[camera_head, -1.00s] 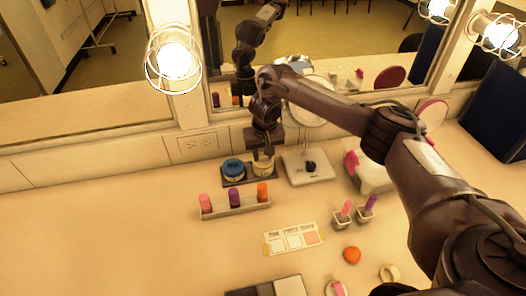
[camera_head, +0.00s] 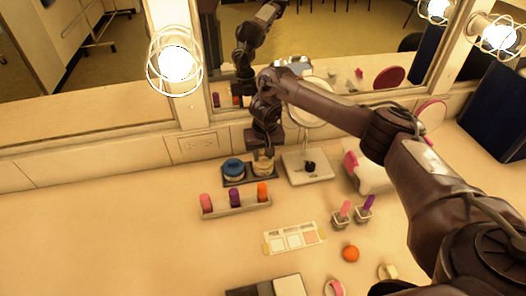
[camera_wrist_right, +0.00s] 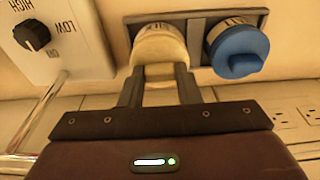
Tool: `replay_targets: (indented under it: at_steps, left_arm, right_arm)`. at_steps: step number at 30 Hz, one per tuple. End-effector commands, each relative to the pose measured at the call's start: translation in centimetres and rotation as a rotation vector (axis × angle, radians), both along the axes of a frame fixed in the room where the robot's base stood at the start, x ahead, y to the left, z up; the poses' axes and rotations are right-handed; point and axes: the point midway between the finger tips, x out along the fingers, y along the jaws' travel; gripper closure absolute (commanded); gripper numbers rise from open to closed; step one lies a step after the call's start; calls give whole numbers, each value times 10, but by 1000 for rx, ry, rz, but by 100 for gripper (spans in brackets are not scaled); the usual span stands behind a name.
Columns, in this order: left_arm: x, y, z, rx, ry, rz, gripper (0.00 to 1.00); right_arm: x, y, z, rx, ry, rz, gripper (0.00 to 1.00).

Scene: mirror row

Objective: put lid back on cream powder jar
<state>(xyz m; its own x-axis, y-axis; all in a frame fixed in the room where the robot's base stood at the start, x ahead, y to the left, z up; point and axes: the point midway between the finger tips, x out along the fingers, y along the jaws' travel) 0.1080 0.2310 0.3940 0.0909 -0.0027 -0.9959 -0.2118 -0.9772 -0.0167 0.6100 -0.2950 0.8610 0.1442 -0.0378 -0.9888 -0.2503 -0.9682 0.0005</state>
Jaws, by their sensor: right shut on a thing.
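The cream powder jar (camera_head: 263,169) stands in the right part of a dark tray (camera_head: 234,184) at the back of the counter. It also shows in the right wrist view (camera_wrist_right: 157,33). My right gripper (camera_head: 264,153) reaches down over the jar from above. In the right wrist view its fingers (camera_wrist_right: 160,78) are shut on the cream lid (camera_wrist_right: 159,57). The lid is in line with the jar's top and appears to touch it; whether it is fully seated I cannot tell. My left gripper is not in view.
A blue-lidded jar (camera_head: 233,169) stands close beside the cream jar. A white box with a dial (camera_head: 308,167) is just right of the tray. A lipstick rack (camera_head: 236,205) lies in front. The mirror is close behind; the counter's left is clear.

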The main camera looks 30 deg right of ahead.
Motion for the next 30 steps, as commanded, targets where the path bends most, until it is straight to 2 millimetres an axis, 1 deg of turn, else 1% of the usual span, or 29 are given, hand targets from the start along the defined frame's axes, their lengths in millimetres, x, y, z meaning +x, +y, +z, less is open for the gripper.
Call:
replay_targets:
  at_steps: [17, 30]
  left_arm:
    - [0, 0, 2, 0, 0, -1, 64]
    - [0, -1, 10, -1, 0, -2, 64]
  right_arm:
    - [0, 0, 0, 0, 0, -1, 92]
    - [0, 0, 1, 0, 1, -1, 92]
